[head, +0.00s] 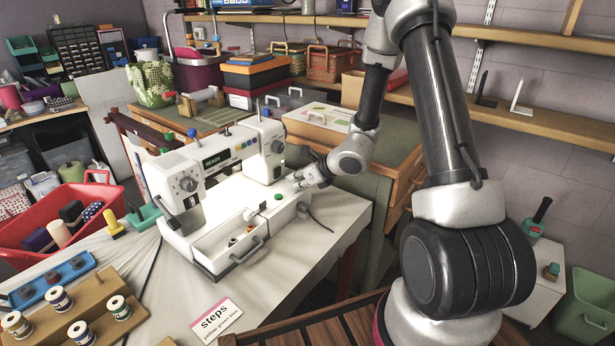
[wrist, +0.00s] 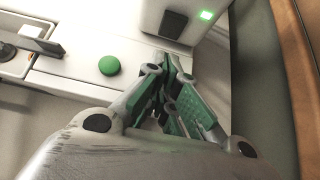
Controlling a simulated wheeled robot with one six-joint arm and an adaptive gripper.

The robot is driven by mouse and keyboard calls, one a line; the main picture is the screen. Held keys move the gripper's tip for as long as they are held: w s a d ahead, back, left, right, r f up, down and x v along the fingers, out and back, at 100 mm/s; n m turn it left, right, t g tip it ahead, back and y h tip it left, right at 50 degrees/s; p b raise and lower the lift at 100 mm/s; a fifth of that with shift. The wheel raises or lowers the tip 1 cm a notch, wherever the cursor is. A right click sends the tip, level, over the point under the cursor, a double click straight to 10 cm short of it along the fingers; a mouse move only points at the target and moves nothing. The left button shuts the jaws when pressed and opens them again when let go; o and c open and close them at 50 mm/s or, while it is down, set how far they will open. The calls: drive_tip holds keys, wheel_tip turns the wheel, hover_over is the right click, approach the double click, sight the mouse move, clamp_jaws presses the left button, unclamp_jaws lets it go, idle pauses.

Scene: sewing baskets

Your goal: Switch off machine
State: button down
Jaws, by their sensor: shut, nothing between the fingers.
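The white sewing machine (head: 225,165) stands on the white table, with a screen reading READY (head: 212,161). A round green button (head: 278,197) sits on its low front bed; it also shows in the wrist view (wrist: 109,66). A small green light (wrist: 207,15) glows on the machine's upright body in the wrist view, beside a dark rectangular patch (wrist: 174,25). My gripper (head: 297,179) is shut and empty at the right end of the machine. In the wrist view its fingertips (wrist: 172,66) are just right of the green button, apart from it in the picture.
A card (head: 214,320) reads "steps" and "yellow green blue". Thread spools stand on a wooden rack (head: 84,290) at the front left, near a red basket (head: 22,258). A wooden cabinet (head: 393,180) stands behind my gripper. A cord runs off the machine's right end.

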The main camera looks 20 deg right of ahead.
sight(278, 172)
drive_tip(key=shift+w+a+r, duration=0.2)
drive_tip(key=shift+w+a, duration=0.3)
drive_tip(key=shift+w, duration=0.25)
drive_tip(key=shift+w+a+r, duration=0.2)
drive_tip(key=shift+w+a, duration=0.3)
drive_tip(key=shift+w, duration=0.2)
drive_tip(key=shift+w+a+r, duration=0.2)
drive_tip(key=shift+w, duration=0.1)
drive_tip(key=shift+r, duration=0.8)
